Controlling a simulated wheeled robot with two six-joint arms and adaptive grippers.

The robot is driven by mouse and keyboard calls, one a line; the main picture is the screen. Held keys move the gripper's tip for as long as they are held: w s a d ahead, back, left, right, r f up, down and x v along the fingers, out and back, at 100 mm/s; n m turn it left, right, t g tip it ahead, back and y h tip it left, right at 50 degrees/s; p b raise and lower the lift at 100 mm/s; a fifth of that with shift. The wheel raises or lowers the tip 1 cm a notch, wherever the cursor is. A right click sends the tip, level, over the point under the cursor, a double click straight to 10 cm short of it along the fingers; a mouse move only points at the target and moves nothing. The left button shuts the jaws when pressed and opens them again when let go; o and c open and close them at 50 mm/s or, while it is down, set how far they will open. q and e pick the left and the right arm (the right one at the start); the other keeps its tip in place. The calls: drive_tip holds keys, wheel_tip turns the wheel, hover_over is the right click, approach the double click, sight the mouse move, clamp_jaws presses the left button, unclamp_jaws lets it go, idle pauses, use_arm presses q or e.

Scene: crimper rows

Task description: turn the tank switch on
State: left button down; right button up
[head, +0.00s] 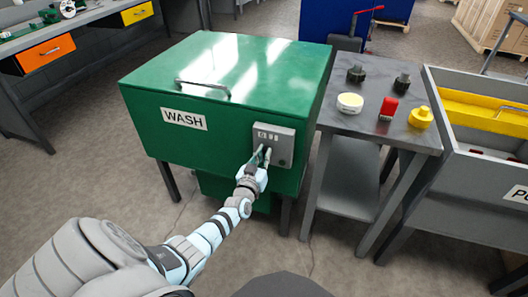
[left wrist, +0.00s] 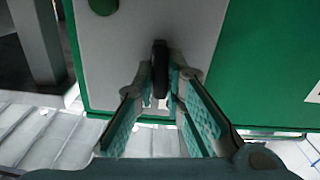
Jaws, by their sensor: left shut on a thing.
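The green wash tank (head: 225,75) has a closed lid and a white WASH label. A grey control panel (head: 285,141) with a small display is on its front, at the right end. My left gripper (head: 262,154) is at the lower part of this panel. In the left wrist view, a black switch lever (left wrist: 160,66) sticks out from the panel (left wrist: 205,40), and the fingertips of my left gripper (left wrist: 162,86) are shut on it. A round green button (left wrist: 103,5) shows at the top left there. In the head view, the gripper hides the switch. My right gripper is not in view.
A grey side table (head: 345,120) right of the tank holds a round pale-yellow tub (head: 350,103), a red item (head: 388,108), a yellow bottle-like item (head: 420,117) and two dark knob-like pieces. A grey bin with a yellow tray (head: 485,112) stands farther right. The floor in front is clear.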

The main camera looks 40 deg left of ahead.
use_arm(q)
drive_tip(key=m+p, duration=0.1)
drive_tip(key=m, duration=0.2)
drive_tip(key=m+p, duration=0.1)
drive_tip(key=m, duration=0.3)
drive_tip(key=shift+d+f+p, duration=0.1)
drive_tip(key=shift+d+p, duration=0.1)
drive_tip(key=shift+p, duration=0.2)
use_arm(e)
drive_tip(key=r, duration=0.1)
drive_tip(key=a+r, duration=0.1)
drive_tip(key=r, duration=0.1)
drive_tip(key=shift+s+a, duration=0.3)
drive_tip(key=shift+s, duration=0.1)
use_arm(q)
drive_tip(key=shift+m, duration=0.3)
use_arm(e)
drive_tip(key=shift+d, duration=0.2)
use_arm(q)
drive_tip(key=c, duration=1.7)
unclamp_jaws()
drive_tip(key=shift+o, duration=0.2)
drive_tip(key=v, duration=1.2)
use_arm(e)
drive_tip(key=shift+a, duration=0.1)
